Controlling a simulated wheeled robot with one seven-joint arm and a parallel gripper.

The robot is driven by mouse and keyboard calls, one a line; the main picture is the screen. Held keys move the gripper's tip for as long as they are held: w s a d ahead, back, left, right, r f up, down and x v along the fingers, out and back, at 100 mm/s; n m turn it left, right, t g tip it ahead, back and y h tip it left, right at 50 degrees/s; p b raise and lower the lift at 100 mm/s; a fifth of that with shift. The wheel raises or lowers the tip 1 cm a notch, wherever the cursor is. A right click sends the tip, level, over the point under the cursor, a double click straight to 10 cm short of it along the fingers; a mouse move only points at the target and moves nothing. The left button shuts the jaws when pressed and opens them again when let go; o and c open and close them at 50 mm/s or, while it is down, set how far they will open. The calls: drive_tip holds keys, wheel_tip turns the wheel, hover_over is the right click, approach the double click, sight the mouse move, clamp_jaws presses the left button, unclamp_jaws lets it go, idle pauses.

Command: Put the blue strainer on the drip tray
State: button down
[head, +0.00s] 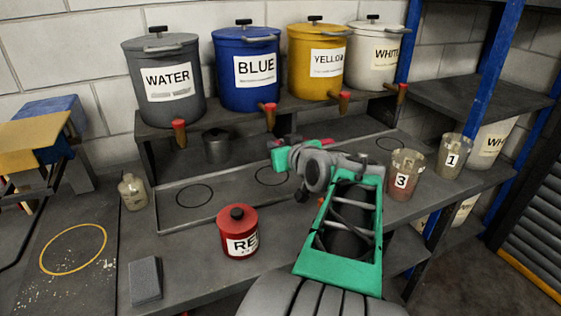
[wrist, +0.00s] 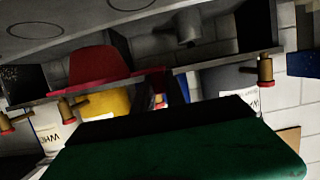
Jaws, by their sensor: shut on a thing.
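The drip tray (head: 222,188) is the long, low grey tray on the bench, marked with dark rings. Part of it shows at the top of the wrist view (wrist: 70,15). In the wrist view a red part and a dark shape show beyond my green gripper body. I cannot clearly pick out the blue strainer in either view.
Tanks labelled WATER (head: 168,85), BLUE (head: 247,70) and YELLOW (head: 315,62) stand on the shelf, with taps overhanging the tray. A grey cup (head: 217,146) stands at the tray's back. A red pot (head: 238,235) is in front; cup 3 (head: 402,175) is right.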

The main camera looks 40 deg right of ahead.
drive_tip(key=w+d+f, duration=0.1)
drive_tip(key=w+f, duration=0.1)
drive_tip(key=f, duration=0.1)
drive_tip(key=w+d+f, duration=0.1)
drive_tip(key=w+f, duration=0.2)
drive_tip(key=f, duration=0.1)
drive_tip(key=w+d+f, duration=0.2)
drive_tip(key=w+f, duration=0.1)
drive_tip(key=shift+w+f, duration=0.15)
drive_tip(key=shift+f, duration=0.45)
drive_tip(key=c, duration=1.8)
unclamp_jaws()
drive_tip(key=o, duration=0.4)
drive_tip(key=shift+o, duration=0.2)
drive_tip(key=shift+r, duration=0.1)
